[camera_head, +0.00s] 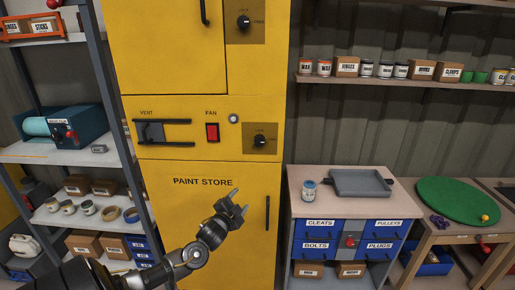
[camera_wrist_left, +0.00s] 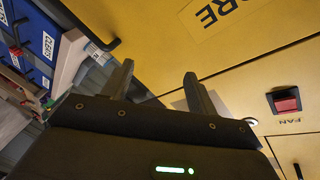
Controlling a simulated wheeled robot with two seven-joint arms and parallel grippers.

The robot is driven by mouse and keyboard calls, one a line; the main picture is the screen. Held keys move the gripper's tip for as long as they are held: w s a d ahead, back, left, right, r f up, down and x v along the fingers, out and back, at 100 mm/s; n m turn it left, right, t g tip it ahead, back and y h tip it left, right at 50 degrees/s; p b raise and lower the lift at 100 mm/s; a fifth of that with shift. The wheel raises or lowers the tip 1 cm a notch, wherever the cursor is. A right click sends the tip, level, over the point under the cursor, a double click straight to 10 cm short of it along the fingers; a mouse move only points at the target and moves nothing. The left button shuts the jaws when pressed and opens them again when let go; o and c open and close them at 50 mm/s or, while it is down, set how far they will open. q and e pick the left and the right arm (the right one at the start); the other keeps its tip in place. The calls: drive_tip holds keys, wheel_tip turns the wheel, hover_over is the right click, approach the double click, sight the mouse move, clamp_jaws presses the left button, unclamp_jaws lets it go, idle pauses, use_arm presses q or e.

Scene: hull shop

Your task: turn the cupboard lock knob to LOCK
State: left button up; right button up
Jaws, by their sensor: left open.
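The yellow cupboard (camera_head: 205,75) fills the middle of the head view. A dark lock knob (camera_head: 243,22) sits on a plate beside the upper door. A second dark knob (camera_head: 260,140) sits on a similar plate on the middle panel, right of the red fan switch (camera_head: 212,132). The lettering is too small to tell which way either knob points. My left gripper (camera_head: 238,202) is open and empty in front of the lower PAINT STORE door, below and left of the lower knob, touching neither. Its two spread fingers show in the left wrist view (camera_wrist_left: 158,76). My right gripper is out of view.
A black vent handle (camera_head: 163,132) with bars juts out left of the fan switch. A vertical door handle (camera_head: 267,213) is right of my left gripper. A drawer cabinet (camera_head: 345,210) with a jar and grey tray stands right. Shelves (camera_head: 55,150) stand left.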

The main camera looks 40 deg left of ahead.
sight(259, 142)
use_arm(q)
wheel_tip(259, 142, up, 18)
drive_tip(key=d+m+t, duration=0.2)
drive_tip(key=d+t, duration=0.1)
drive_tip(key=t, duration=0.1)
drive_tip(key=shift+h, duration=0.3)
drive_tip(key=p+x, duration=0.1)
drive_tip(key=x, duration=0.5)
drive_tip(key=p+x, duration=0.1)
drive_tip(key=x, duration=0.2)
drive_tip(key=shift+w+a+f+p, duration=0.1)
drive_tip(key=shift+a+f+p, duration=0.15)
drive_tip(key=shift+p, duration=0.05)
drive_tip(key=shift+w+a, duration=0.15)
drive_tip(key=shift+w, duration=0.7)
drive_tip(key=c, duration=1)
